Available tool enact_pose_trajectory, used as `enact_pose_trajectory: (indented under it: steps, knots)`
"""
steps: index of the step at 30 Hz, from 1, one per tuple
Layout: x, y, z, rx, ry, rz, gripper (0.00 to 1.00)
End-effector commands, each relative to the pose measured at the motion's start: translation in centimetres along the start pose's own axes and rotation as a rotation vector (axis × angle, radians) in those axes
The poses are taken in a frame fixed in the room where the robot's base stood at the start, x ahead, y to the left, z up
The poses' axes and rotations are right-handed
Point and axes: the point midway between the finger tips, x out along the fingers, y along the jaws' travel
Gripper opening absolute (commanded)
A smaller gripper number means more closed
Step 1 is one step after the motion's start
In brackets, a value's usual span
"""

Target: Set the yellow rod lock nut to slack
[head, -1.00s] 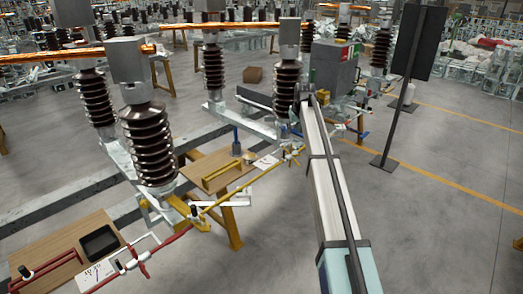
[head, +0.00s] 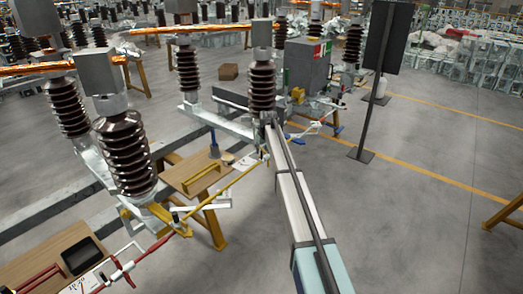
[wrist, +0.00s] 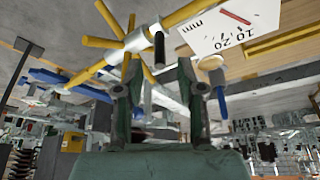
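The yellow rod (head: 236,181) runs slanting beside a small wooden table. In the wrist view the yellow rod (wrist: 185,14) crosses the top, with a pale hub (wrist: 135,42) bearing several yellow spokes. A short black-tipped lever (wrist: 159,46) stands at the hub's right side; it looks like the lock nut's handle, but I cannot tell its setting. My gripper (wrist: 160,76) is open and empty below the hub and lever, its two fingers apart. The lever's tip shows above the gap between them; I see no clear contact. In the head view my arm hides the gripper.
A white card (wrist: 230,25) marked in mm with a red needle lies right of the hub. The wooden table (head: 183,176) stands left of my arm. A red rod (head: 152,247) is at lower left. Brown insulators (head: 127,155) stand behind.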

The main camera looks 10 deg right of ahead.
Motion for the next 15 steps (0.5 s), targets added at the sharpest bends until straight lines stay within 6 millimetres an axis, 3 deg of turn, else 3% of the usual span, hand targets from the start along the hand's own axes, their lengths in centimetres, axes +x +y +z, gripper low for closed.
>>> enact_pose_trajectory:
  steps: [6, 15]
  knots:
    - [2.5, 0.0, -0.1, 0.0, -0.001, 0.0, 0.38]
    - [3.3, 0.0, 0.0, 0.0, 0.001, 0.0, 0.38]
